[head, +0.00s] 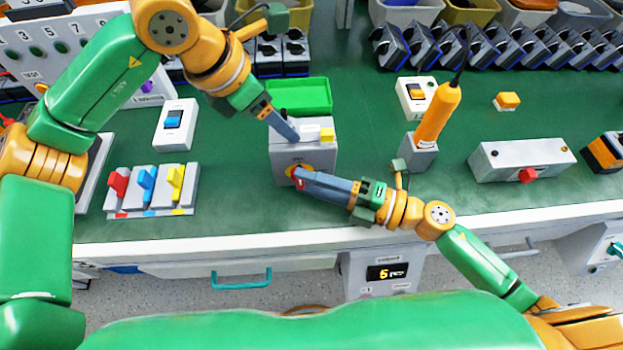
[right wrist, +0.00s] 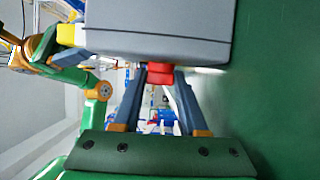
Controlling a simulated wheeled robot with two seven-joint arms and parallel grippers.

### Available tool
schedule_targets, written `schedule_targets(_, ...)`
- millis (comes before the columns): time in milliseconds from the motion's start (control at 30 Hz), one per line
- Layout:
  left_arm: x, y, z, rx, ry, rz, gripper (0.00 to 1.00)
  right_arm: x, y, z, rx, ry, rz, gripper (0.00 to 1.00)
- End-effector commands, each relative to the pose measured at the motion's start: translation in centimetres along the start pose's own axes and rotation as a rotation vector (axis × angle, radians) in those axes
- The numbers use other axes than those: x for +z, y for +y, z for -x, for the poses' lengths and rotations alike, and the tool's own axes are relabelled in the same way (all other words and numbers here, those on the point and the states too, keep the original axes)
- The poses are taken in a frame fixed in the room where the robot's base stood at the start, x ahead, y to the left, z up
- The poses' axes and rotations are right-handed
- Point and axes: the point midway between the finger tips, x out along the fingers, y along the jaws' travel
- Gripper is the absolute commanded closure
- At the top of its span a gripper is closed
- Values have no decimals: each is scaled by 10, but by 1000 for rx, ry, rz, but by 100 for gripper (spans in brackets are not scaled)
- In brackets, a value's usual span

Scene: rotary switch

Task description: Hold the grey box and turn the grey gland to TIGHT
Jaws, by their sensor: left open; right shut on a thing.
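The grey box (head: 290,158) stands near the front edge of the bench, with a yellow block (head: 326,134) on top. A red knob (head: 297,172) on a yellow-orange disc sits on its front face. I see no grey gland apart from this red knob, and no readable TIGHT mark. My right gripper (head: 300,174) is shut on the red knob, which shows between its fingertips in the right wrist view (right wrist: 160,69). My left gripper (head: 295,137) is open, pointing down at the box's top; whether it touches is unclear. The right gripper partly hides the disc.
A green tray (head: 303,96) lies behind the box. A block with red, blue and yellow levers (head: 150,190) stands left. A grey holder with an orange-handled tool (head: 437,115) and a long box with another red knob (head: 522,160) stand right. Bins line the back.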

Motion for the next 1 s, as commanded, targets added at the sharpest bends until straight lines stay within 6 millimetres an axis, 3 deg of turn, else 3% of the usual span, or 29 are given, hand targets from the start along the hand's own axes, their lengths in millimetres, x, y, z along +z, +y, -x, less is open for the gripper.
schedule_targets(100,0,0,0,0,0,0,38,0,1,0,1,0,1,100)
schedule_targets(333,0,0,0,0,0,0,100,0,0,0,1,0,1,100)
schedule_targets(567,0,1,1,-11,0,-24,100,0,0,0,1,1,1,100)
schedule_targets(1000,2,-2,0,-423,-1,-854,100,1,1,0,3,-5,0,100)
